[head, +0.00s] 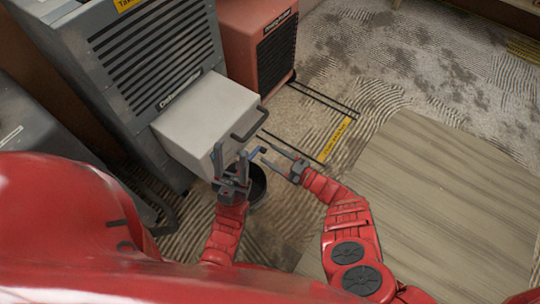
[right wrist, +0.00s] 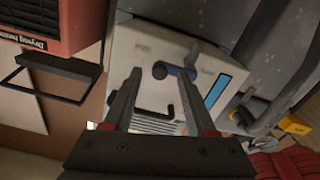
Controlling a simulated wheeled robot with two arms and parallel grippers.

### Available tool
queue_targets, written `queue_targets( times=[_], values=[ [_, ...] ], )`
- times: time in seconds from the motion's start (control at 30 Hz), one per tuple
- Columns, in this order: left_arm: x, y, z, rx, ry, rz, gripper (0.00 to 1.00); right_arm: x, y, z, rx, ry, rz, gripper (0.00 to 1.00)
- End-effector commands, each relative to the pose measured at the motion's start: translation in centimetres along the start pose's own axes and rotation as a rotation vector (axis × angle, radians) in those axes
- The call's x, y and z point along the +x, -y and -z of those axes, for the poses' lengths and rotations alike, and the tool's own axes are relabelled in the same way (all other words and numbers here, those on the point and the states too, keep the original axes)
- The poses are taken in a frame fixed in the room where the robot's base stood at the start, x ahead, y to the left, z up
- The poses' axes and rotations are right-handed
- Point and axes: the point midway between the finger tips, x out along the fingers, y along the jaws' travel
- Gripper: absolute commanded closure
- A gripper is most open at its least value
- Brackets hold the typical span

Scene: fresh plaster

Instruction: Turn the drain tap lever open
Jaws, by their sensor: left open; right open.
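The drain tap lever (head: 256,150) is a small blue bar at the front of a pale grey tank (head: 205,112). In the right wrist view the blue lever (right wrist: 178,70) sticks out sideways from a dark round hub on the tank's face. My right gripper (head: 268,153) is open, with its fingertips close to the lever. In the wrist view the lever shows near the tip of the right-hand finger; I cannot tell whether they touch. My left gripper (head: 231,152) is open and empty in front of the tank, left of the lever.
A dark bucket (head: 259,187) stands below the tap, partly hidden by my left gripper. The tank juts from a grey dehumidifier (head: 150,75). A red heater (head: 262,40) stands behind. A wooden board (head: 430,185) lies on the floor at right. A blue strip (right wrist: 216,92) marks the tank's face.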

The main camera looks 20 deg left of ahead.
Motion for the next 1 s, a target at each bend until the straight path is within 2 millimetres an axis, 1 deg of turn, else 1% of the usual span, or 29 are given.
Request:
queue_targets(
  times=[0.03, 0.13, 0.4, 0.43, 0.73, 1.0],
  values=[
    [-0.32, -0.02, -0.05, 0.000, 0.000, 0.000, 0.50, 0.50, 0.02, -0.12, 0.000, -0.001, 0.000, 0.43],
    [-0.42, -0.02, -0.06, 0.000, 0.000, 0.000, 0.50, 1.06, -0.01, -0.02, -0.001, -0.001, 0.000, 0.43],
    [-0.39, -0.02, -0.06, 0.000, 0.000, 0.000, 0.50, 1.24, -0.03, 0.09, -0.001, -0.001, 0.000, 0.43],
    [-0.39, -0.02, -0.07, 0.000, 0.000, 0.000, 0.50, 1.24, -0.03, 0.09, -0.001, -0.001, 0.000, 0.45],
    [-0.39, -0.02, -0.06, 0.000, 0.000, 0.000, 0.50, 1.23, -0.03, 0.10, -0.001, -0.002, 0.000, 0.99],
    [-0.38, -0.02, -0.06, 0.000, 0.000, 0.000, 0.50, 1.23, -0.03, 0.11, -0.001, -0.002, 0.000, 1.00]
  ],
)
